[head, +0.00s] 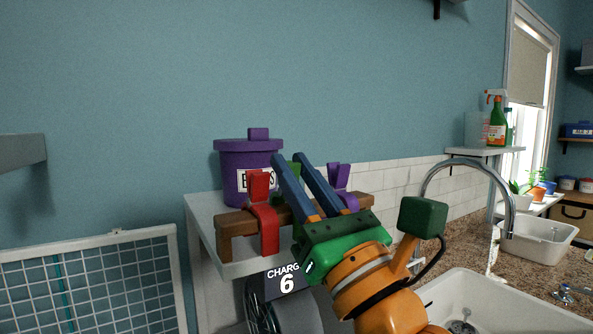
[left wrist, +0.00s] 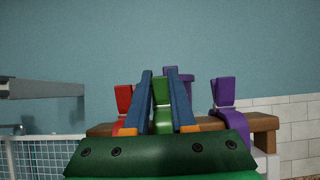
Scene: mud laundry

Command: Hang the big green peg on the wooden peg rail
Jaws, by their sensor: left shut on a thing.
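The wooden peg rail (head: 237,222) stands on a white shelf. A red peg (head: 264,215) sits astride it at the left and a purple peg (head: 340,180) at the right. My left gripper (head: 291,163), with blue fingers, reaches over the rail between these two pegs. It is shut on the big green peg, which shows between the fingers in the left wrist view (left wrist: 162,108). The peg is upright, with the red peg (left wrist: 123,100) to its left and the purple peg (left wrist: 224,95) to its right. Its lower part is hidden, so I cannot tell whether it straddles the rail. My right gripper is out of view.
A purple lidded bucket (head: 247,170) stands behind the rail on the shelf (head: 203,212). A white wire rack (head: 95,285) is at the lower left. A sink (head: 500,305) with a tall curved faucet (head: 470,163) is at the right.

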